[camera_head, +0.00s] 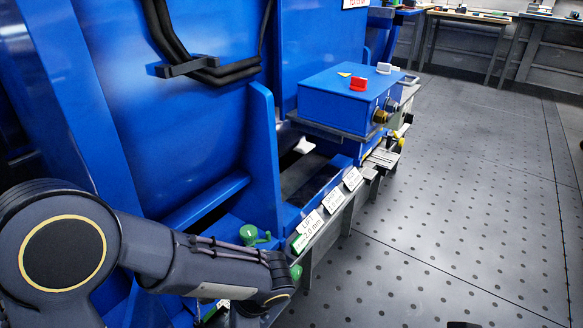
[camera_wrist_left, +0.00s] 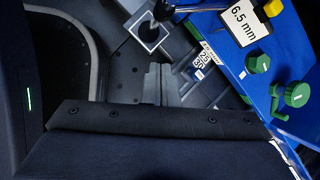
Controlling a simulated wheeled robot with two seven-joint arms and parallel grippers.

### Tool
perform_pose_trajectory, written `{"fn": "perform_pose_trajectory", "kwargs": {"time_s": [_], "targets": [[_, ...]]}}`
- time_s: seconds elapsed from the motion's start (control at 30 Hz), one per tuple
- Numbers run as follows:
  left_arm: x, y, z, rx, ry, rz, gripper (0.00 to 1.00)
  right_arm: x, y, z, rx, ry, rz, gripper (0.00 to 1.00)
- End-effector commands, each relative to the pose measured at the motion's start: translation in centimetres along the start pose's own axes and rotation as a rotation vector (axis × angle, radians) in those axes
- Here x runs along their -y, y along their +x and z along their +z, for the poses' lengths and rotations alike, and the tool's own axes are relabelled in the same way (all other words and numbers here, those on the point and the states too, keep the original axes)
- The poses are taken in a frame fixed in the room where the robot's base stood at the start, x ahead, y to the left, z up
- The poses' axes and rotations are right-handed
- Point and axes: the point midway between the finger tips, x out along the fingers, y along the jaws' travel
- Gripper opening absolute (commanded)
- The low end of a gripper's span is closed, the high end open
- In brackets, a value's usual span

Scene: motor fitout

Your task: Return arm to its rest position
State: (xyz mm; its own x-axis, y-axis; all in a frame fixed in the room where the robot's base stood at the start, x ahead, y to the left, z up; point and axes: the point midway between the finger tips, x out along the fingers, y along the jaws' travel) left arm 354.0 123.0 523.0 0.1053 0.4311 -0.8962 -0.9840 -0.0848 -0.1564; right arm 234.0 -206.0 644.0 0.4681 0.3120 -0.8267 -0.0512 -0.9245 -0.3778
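My left arm (camera_head: 170,255) comes in from the left of the head view and reaches to the lower middle, in front of the blue machine. My left gripper (camera_head: 250,316) hangs at its end, cut off by the bottom edge of the picture. The left wrist view is mostly filled by dark parts close to the camera; no held object can be made out.
Green knobs (camera_head: 249,235) sit close behind my left forearm; more green knobs (camera_wrist_left: 297,95) and a "6.5 mm" label (camera_wrist_left: 243,21) show in the wrist view. A blue box (camera_head: 330,98) with a red switch (camera_head: 359,84) stands farther back. The floor (camera_head: 450,200) at right is clear.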

Motion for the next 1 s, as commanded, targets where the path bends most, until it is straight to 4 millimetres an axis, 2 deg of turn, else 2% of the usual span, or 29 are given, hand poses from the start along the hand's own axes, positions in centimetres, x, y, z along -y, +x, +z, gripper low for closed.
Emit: {"fn": "perform_pose_trajectory", "kwargs": {"time_s": [0.03,0.1,0.3,0.4,0.6,0.93,1.0], "targets": [[-0.3,-0.7,2.2,-0.061,-0.128,0.043,0.0,0.0,0.0,0.0,0.0,0.0,0.0,0.36],[-1.2,-1.4,4.4,-0.137,-0.292,0.105,0.0,0.0,0.0,0.0,0.0,0.0,0.0,0.36],[-4.2,-3.6,9.5,-0.361,-0.758,0.253,0.0,0.0,0.0,0.0,0.0,0.0,0.0,0.36],[-5.7,-4.7,11.2,-0.474,-0.977,0.312,0.0,0.0,0.0,0.0,0.0,0.0,0.0,0.36],[-7.6,-6.5,13.0,-0.656,-1.297,0.38,0.0,0.0,0.0,0.0,0.0,0.0,0.0,0.36],[-9.3,-8.6,14.3,-0.882,-1.637,0.419,0.0,0.0,0.0,0.0,0.0,0.0,0.0,0.36],[-8.8,-11.0,15.3,-0.873,-1.625,0.425,0.0,1.0,-2.2,-1.1,0.001,0.0,0.0,0.36]]}}
